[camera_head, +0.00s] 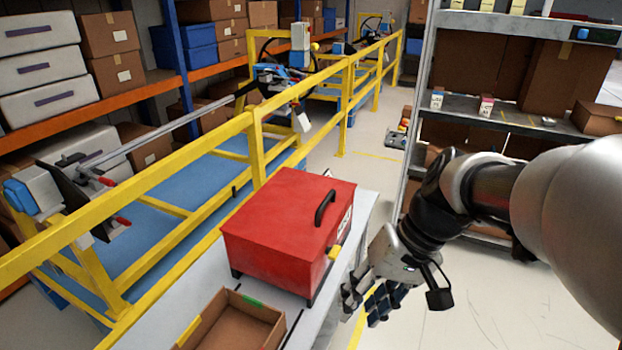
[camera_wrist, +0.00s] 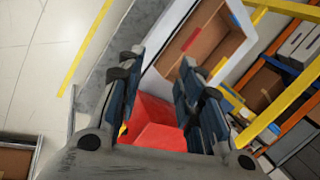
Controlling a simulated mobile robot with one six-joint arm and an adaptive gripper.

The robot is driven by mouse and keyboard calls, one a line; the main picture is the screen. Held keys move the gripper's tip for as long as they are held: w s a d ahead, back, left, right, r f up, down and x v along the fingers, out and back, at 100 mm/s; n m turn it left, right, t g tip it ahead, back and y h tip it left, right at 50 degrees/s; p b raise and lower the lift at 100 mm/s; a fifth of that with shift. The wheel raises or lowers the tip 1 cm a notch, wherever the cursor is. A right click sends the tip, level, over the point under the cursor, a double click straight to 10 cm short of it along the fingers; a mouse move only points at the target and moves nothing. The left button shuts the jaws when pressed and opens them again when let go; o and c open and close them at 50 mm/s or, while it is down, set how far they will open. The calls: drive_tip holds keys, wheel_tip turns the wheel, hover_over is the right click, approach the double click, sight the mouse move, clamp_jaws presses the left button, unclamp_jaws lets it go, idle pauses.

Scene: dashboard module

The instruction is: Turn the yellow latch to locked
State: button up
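A red box (camera_head: 285,225) with a black handle (camera_head: 325,207) on its lid stands on a light table. My gripper (camera_head: 368,302) is to the right of the box and lower than the latch, apart from both. In the wrist view my gripper (camera_wrist: 158,82) has its fingers spread with nothing between the tips. The red box (camera_wrist: 155,125) shows behind the fingers, and a yellow bit at its left edge is mostly hidden.
An open cardboard tray (camera_head: 235,322) lies in front of the box; it also shows in the wrist view (camera_wrist: 188,42). A yellow rail (camera_head: 190,165) runs behind the table. A grey shelf (camera_head: 490,125) stands at the right behind my arm. Floor right of the table is clear.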

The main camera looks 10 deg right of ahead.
drive_tip(key=w+d+f+m+t+y+p, duration=0.1)
drive_tip(key=w+d+f+y+p, duration=0.2)
drive_tip(key=w, duration=0.4)
drive_tip(key=w+d+f+m+y+p, duration=0.1)
drive_tip(key=w+d+f+y, duration=0.25)
drive_tip(key=w, duration=0.45)
drive_tip(key=m+t+y+p, duration=0.3)
drive_tip(key=t+y+p, duration=0.15)
drive_tip(key=t, duration=0.35)
approach(333, 252)
drive_tip(key=b+x, duration=0.1)
drive_tip(key=x, duration=0.7)
drive_tip(key=shift+w+d+f, duration=0.2)
drive_tip(key=shift+w+f, duration=0.1)
drive_tip(key=shift+f, duration=0.1)
drive_tip(key=shift+c, duration=0.5)
clamp_jaws()
